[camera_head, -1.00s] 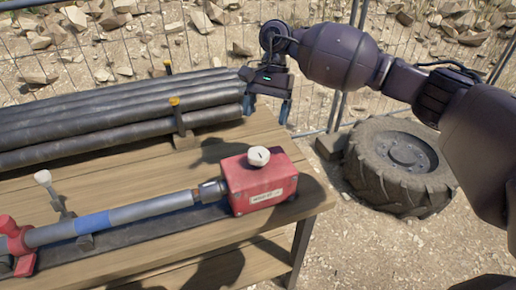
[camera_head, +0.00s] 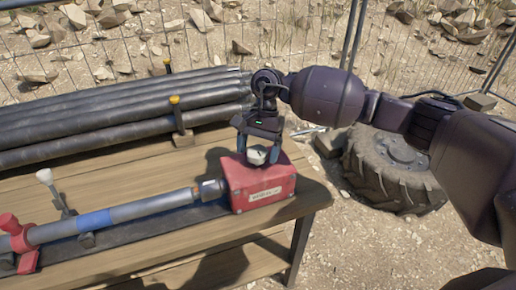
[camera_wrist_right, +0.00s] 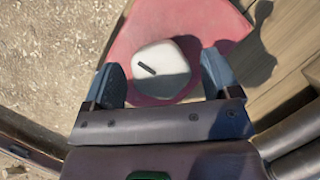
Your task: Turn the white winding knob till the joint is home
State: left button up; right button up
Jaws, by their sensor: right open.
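The white winding knob (camera_head: 257,155) sits on top of the red box (camera_head: 265,190) at the table's right end. In the right wrist view the knob (camera_wrist_right: 161,70) shows a dark mark on its top. My right gripper (camera_head: 258,150) is open, with one finger on either side of the knob. In the wrist view its fingers (camera_wrist_right: 163,82) stand a little apart from the knob. A grey pipe with a blue band (camera_head: 95,220) runs from the red box's left side to a red clamp (camera_head: 18,240). My left gripper is not in view.
Several dark pipes (camera_head: 90,125) lie stacked at the back of the wooden table (camera_head: 130,185), held by yellow-topped posts (camera_head: 178,115). A white-topped lever (camera_head: 48,185) stands behind the grey pipe. A large tyre (camera_head: 395,170) lies on the ground to the right.

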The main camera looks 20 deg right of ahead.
jog(key=shift+c, duration=0.3)
jog(key=c, duration=0.8)
jog(key=shift+c, duration=0.2)
